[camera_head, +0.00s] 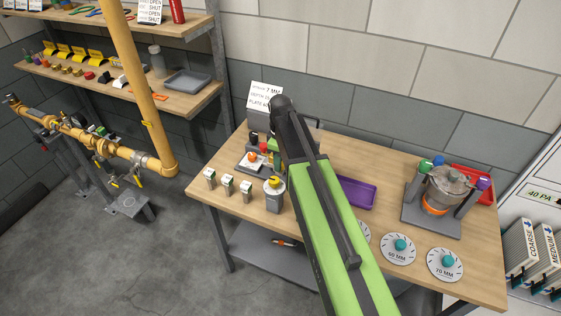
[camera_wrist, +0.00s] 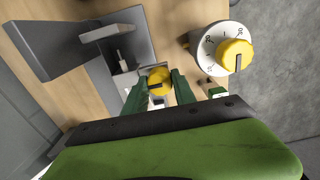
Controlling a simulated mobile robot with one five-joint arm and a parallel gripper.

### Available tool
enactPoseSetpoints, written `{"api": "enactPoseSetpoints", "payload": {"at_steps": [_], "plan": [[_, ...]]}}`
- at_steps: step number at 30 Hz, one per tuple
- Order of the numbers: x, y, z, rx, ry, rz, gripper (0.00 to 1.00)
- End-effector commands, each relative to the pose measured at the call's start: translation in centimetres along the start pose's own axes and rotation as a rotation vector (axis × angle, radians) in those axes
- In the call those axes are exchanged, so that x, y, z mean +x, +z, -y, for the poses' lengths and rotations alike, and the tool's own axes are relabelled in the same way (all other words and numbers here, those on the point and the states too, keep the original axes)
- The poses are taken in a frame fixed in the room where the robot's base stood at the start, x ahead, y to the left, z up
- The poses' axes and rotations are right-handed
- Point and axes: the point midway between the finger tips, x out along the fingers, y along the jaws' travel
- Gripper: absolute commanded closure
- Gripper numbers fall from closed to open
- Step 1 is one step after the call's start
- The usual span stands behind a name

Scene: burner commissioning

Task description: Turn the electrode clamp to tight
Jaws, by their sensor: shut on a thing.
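In the wrist view a small yellow knob (camera_wrist: 158,80) with a dark pointer line sits beside a grey metal bracket fixture (camera_wrist: 110,60). It appears to be the electrode clamp. My gripper (camera_wrist: 159,87) has its dark green fingers on either side of this knob, shut on it. In the head view my gripper (camera_head: 277,155) is over the fixture at the table's back left. My arm hides most of the clamp there, and I cannot read its tight mark.
A dial with a yellow knob (camera_wrist: 235,54) stands close to the right; it also shows in the head view (camera_head: 273,184). Several small blocks (camera_head: 228,184) line the left edge. A purple tray (camera_head: 357,193), marked discs (camera_head: 398,249) and a burner stand (camera_head: 434,220) are to the right.

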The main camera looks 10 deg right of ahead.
Motion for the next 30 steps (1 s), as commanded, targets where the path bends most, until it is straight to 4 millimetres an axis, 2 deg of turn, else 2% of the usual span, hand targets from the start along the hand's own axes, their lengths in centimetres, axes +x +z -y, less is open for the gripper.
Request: {"api": "enactPoseSetpoints", "payload": {"at_steps": [11, 30], "plan": [[0.01, -0.02, 0.03, 0.174, 0.000, 0.000, 1.00], [0.01, -0.05, 0.06, 0.774, 0.000, 0.000, 1.00]]}}
